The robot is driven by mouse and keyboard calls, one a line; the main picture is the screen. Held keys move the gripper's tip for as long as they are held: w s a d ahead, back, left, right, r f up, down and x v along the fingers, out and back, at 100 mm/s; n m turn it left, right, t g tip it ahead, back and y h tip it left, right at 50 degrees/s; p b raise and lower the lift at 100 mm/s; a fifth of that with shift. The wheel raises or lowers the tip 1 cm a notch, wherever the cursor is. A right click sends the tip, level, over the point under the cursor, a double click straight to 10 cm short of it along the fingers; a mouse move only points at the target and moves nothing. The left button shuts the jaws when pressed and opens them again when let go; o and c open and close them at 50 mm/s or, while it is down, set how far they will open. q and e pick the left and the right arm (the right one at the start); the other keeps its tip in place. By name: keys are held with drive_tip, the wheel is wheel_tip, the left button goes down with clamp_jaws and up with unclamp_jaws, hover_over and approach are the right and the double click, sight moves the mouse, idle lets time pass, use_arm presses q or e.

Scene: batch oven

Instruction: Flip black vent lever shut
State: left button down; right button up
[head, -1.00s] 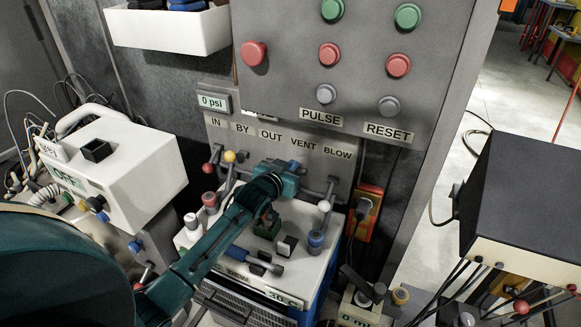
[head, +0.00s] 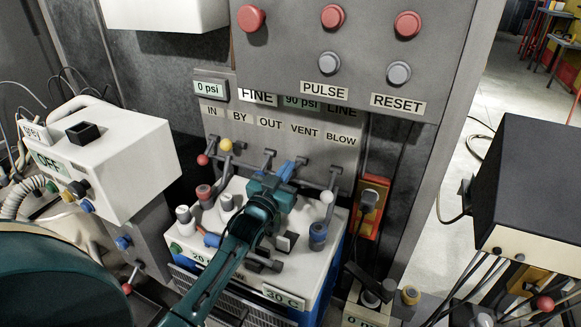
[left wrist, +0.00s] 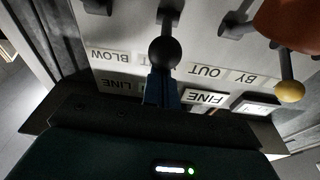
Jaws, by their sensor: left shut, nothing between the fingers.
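My left gripper (head: 286,169) is in front of the lever row under the VENT label (head: 304,131), its blue fingers pointing at the panel. It is shut and empty. In the left wrist view, which is upside down, the black-knobbed vent lever (left wrist: 165,53) stands between the BLOW and OUT labels. The blue fingertips (left wrist: 160,84) are right by the black knob and overlap the VENT label; I cannot tell whether they touch the knob. In the head view my gripper hides the black knob. My right gripper is not in view.
Neighbouring levers flank the fingers: the white-knobbed BLOW lever (head: 328,196) on the right and the yellow-knobbed BY lever (head: 225,145) on the left. Below is a white-topped unit (head: 292,272) with knobs. A panel with red buttons (head: 332,16) rises above. A black-topped box (head: 545,185) stands right.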

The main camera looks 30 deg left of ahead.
use_arm(q)
drive_tip(key=shift+s+f, duration=0.15)
drive_tip(key=shift+f, duration=0.55)
drive_tip(key=shift+s+f, duration=0.15)
drive_tip(key=shift+f, duration=0.55)
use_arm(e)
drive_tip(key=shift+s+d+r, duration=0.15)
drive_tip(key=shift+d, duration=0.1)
use_arm(q)
wheel_tip(320, 180, up, 4)
drive_tip(key=p, duration=0.3)
drive_tip(key=s+f, duration=0.4)
drive_tip(key=s, duration=0.5)
drive_tip(key=shift+s+d+f, duration=0.25)
drive_tip(key=shift+d, duration=0.05)
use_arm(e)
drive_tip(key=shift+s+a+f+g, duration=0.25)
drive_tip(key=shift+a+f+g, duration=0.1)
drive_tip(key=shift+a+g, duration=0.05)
